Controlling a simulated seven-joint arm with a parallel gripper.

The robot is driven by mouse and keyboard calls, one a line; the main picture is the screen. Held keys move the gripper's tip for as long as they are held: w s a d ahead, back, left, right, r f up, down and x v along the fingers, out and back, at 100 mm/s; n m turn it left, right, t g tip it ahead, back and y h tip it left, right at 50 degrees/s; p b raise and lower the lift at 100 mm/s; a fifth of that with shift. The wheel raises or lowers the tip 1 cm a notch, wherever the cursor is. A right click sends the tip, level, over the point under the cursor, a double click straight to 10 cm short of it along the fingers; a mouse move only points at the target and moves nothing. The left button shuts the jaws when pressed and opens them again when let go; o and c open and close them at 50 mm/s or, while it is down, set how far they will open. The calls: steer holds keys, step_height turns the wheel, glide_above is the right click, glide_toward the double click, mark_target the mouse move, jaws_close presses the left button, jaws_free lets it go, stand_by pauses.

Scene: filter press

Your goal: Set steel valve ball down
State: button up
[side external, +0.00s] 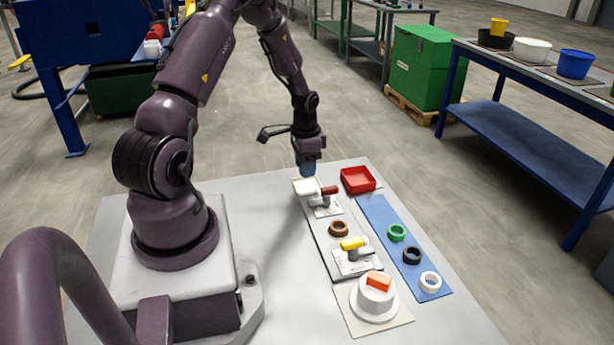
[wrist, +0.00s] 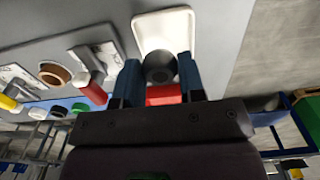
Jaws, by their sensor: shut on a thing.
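The steel valve ball (wrist: 159,67) is a dark grey sphere between the two blue fingers of my gripper (wrist: 158,75), which is shut on it. A white shallow tray (wrist: 178,22) lies under and just beyond the ball in the wrist view. In the side view my gripper (side external: 308,171) points down at the far end of the work table, right over the white tray (side external: 304,188). The ball is hidden there behind the fingers. I cannot tell whether the ball touches the tray.
A red tray (side external: 358,180) stands right of the white tray. A red-handled valve (side external: 328,191), a brown ring (side external: 338,229) and a yellow-handled valve (side external: 353,243) sit nearer. A blue mat (side external: 378,212) carries green, black and white rings. A white round stack (side external: 374,299) stands in front.

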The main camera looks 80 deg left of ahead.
mark_target(307, 187)
steer(key=shift+w+a+f, duration=0.15)
steer(key=shift+f, duration=0.1)
steer(key=shift+w+a+f, duration=0.15)
steer(key=shift+f, duration=1.6)
steer(key=shift+f, duration=0.15)
steer(key=o, duration=1)
step_height(307, 187, up, 12)
steer(key=shift+f, duration=0.1)
steer(key=w+d+r+t+y, duration=0.2)
steer(key=d+r, duration=1.2)
steer(key=r, duration=0.1)
steer(key=s+d+r+t+h, duration=0.1)
steer(key=s+d+r, duration=0.2)
steer(key=s+d, duration=0.2)
steer(key=s+d+r+t+h, duration=0.1)
steer(key=s+d+r, duration=0.3)
steer(key=d, duration=0.6)
steer(key=shift+s+d+t, duration=0.25)
steer(key=shift+s+t, duration=0.55)
steer(key=shift+s, duration=0.15)
